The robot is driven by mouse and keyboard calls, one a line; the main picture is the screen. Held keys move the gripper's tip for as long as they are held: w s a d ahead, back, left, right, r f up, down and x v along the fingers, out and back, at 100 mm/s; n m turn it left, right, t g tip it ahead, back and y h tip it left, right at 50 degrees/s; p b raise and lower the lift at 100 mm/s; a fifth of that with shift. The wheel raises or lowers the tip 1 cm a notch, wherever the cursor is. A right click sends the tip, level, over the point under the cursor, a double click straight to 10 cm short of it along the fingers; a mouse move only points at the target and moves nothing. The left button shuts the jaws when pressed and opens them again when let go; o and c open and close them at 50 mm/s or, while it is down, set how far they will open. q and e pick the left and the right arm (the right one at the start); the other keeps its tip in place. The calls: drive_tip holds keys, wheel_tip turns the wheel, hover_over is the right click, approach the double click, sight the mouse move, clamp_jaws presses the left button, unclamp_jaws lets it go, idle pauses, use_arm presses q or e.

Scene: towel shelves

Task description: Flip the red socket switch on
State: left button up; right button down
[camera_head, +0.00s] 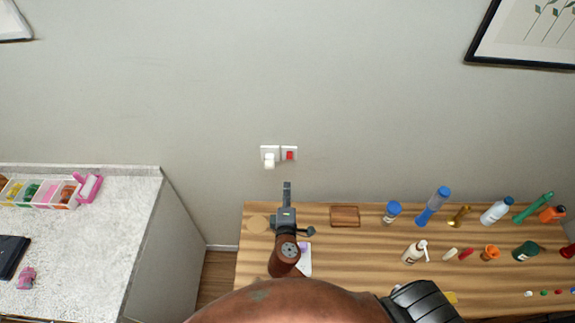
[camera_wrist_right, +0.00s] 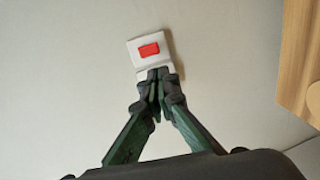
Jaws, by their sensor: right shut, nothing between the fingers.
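The red switch (camera_head: 290,155) sits on a white wall plate, the right one of two side by side on the grey wall. The left plate (camera_head: 269,156) has a white plug or block on it. In the right wrist view the red switch (camera_wrist_right: 149,50) shows on its white plate just beyond the fingertips. My right gripper (camera_head: 287,186) is shut and empty, pointing at the wall a little below the switch in the head view. In the wrist view its closed fingertips (camera_wrist_right: 158,76) overlap the plate's lower edge; I cannot tell whether they touch it. My left gripper is not in view.
A wooden table (camera_head: 350,258) below holds several bottles, a brown wooden block (camera_head: 345,216) and small items. A grey speckled counter (camera_head: 100,230) with a tray of coloured things stands at the left. The wall around the switch is clear.

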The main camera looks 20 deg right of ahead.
sight(288, 160)
use_arm(q)
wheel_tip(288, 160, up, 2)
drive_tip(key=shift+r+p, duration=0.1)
drive_tip(key=shift+p, duration=0.85)
use_arm(e)
drive_tip(key=x, duration=1.2)
drive_tip(key=shift+w, duration=0.25)
drive_tip(key=shift+d, duration=0.1)
